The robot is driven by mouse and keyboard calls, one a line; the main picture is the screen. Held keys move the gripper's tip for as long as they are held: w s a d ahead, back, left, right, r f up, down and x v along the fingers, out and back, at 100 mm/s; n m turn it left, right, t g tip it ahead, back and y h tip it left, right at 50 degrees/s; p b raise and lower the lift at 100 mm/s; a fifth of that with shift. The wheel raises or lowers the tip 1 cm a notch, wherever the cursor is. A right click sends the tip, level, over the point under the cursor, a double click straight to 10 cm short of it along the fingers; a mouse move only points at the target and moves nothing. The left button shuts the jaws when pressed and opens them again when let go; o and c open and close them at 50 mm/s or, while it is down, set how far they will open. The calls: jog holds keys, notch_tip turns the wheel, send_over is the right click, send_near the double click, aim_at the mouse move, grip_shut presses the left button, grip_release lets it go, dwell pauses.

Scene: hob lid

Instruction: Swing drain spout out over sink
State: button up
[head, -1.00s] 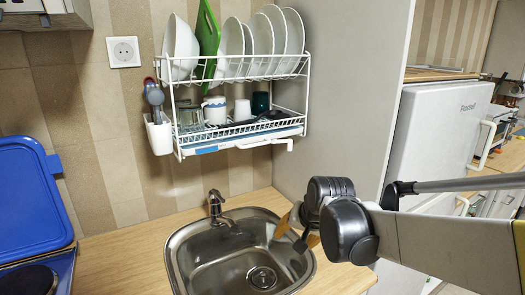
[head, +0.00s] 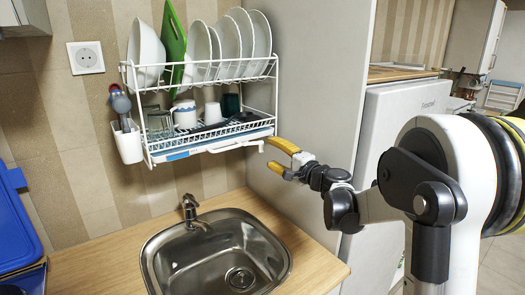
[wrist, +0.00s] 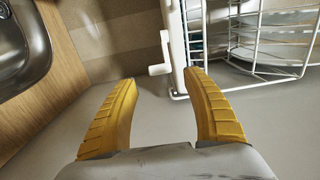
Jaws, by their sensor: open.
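The white drain spout (head: 260,146) is at the right front end of the drip tray (head: 205,148), under the dish rack. In the wrist view the spout (wrist: 160,69) appears as a small white bent piece. My gripper (head: 271,154) is beside the spout, at its right, with its yellow fingers open. In the wrist view my gripper (wrist: 160,78) has the spout in the gap between its fingertips as seen, with no contact visible. The sink (head: 215,255) is below, in the wooden counter, with a tap (head: 190,210) behind its basin.
The wall-mounted white dish rack (head: 200,82) holds plates, a green board and cups. A utensil cup (head: 127,142) hangs at its left. A grey side panel (head: 310,100) stands close to my gripper at the right. The air above the sink is clear.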

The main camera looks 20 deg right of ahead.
aim_at(263, 148)
jog(key=b+x, duration=0.1)
jog(key=x, duration=0.4)
jog(key=shift+w+a, duration=0.15)
jog(key=shift+w, duration=0.2)
jog(key=c, duration=1.2)
